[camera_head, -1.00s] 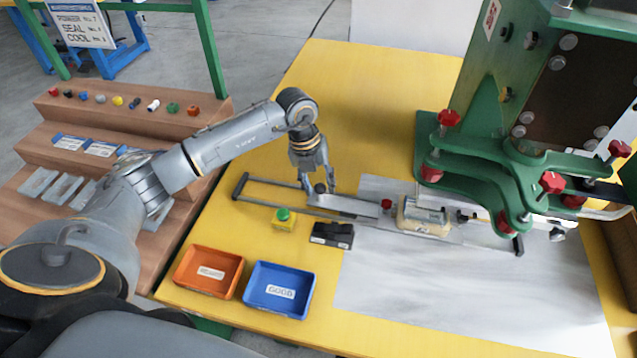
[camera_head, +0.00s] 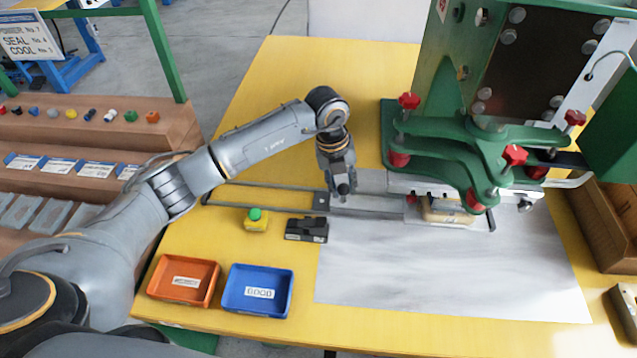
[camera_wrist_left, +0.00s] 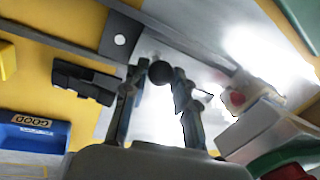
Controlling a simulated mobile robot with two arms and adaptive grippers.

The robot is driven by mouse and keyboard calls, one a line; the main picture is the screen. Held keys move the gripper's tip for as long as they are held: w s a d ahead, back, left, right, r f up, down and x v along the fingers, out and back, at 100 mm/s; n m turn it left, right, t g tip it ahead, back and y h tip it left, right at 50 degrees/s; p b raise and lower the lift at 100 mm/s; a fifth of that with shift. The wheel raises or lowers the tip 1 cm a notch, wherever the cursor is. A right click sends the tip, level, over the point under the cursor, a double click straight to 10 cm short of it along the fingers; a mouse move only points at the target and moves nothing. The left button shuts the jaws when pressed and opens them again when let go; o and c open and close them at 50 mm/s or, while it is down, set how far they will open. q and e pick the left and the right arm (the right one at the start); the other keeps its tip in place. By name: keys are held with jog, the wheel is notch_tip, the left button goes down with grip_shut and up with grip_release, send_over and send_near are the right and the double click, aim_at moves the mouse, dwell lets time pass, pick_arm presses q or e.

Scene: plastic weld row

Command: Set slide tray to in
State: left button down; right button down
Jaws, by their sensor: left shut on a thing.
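The slide tray (camera_head: 375,204) is a flat grey metal slide on two long rails (camera_head: 265,187) across the yellow table. Its right end carries a beige and grey block (camera_head: 447,212), now partly under the green clamp arms of the press. My left gripper (camera_head: 343,190) is shut on the tray's round black knob. The wrist view shows the dark knob (camera_wrist_left: 160,73) between the fingertips of the left gripper (camera_wrist_left: 160,85). The block, blurred, is at the right there. My right gripper is not in view.
The green press (camera_head: 455,150) with red knobs stands over the right end of the rails. A yellow button box with a green button (camera_head: 256,219), a black block (camera_head: 307,229), an orange bin (camera_head: 184,281) and a blue bin (camera_head: 257,291) sit in front of the rails.

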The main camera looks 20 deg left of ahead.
pick_arm(q)
jog(key=shift+d+r, duration=0.1)
jog(key=shift+d, duration=0.1)
jog(key=c, duration=1)
grip_release()
jog(key=shift+w+d, duration=0.1)
jog(key=shift+c, duration=0.2)
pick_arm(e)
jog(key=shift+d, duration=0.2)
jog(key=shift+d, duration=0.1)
pick_arm(q)
notch_tip(320, 180, up, 12)
jog(key=s+a, duration=0.1)
jog(key=a, duration=0.1)
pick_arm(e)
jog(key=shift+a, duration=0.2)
